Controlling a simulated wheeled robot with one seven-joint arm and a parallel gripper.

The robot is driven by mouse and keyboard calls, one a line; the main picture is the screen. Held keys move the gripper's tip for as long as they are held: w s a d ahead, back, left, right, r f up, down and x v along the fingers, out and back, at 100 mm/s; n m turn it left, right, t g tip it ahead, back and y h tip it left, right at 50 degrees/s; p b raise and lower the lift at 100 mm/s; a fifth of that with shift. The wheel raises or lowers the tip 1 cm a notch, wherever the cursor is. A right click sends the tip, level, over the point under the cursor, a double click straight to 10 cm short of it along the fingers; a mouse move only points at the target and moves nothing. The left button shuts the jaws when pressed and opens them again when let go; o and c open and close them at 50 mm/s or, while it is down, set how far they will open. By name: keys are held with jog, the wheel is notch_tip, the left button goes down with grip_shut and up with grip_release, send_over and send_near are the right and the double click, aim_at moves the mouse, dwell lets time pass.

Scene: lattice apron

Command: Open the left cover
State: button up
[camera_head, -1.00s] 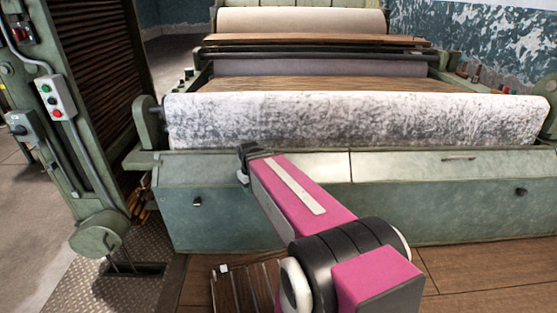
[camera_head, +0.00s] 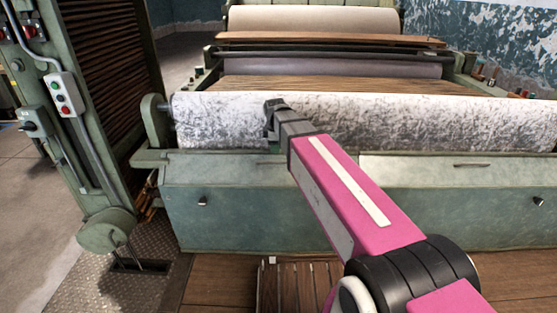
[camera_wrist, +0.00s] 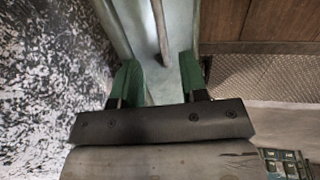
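The left cover (camera_head: 225,160) is the pale green top panel on the left half of the machine's front. My gripper (camera_head: 275,148) is over it, in front of the white roller, and my arm hides part of the cover. In the wrist view the cover (camera_wrist: 180,25) shows with a thin bar handle (camera_wrist: 159,28) along it. The two green fingers of my gripper (camera_wrist: 158,75) are apart, one on each side of the handle's line. The handle's near end lies between them with gaps at both sides. I cannot tell whether the fingertips touch the cover.
The mottled white roller (camera_head: 400,122) lies close behind the cover. The right cover (camera_head: 420,168), with its own bar handle (camera_head: 472,164), is beside it. A green post with a button box (camera_head: 64,95) stands at left. A slatted wooden piece (camera_head: 300,285) lies on the floor in front.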

aim_at(276, 162)
jog(key=f, duration=0.2)
jog(key=w+f, duration=0.1)
jog(key=f, duration=0.5)
jog(key=shift+w, duration=0.25)
jog(key=shift+c, duration=0.3)
grip_shut()
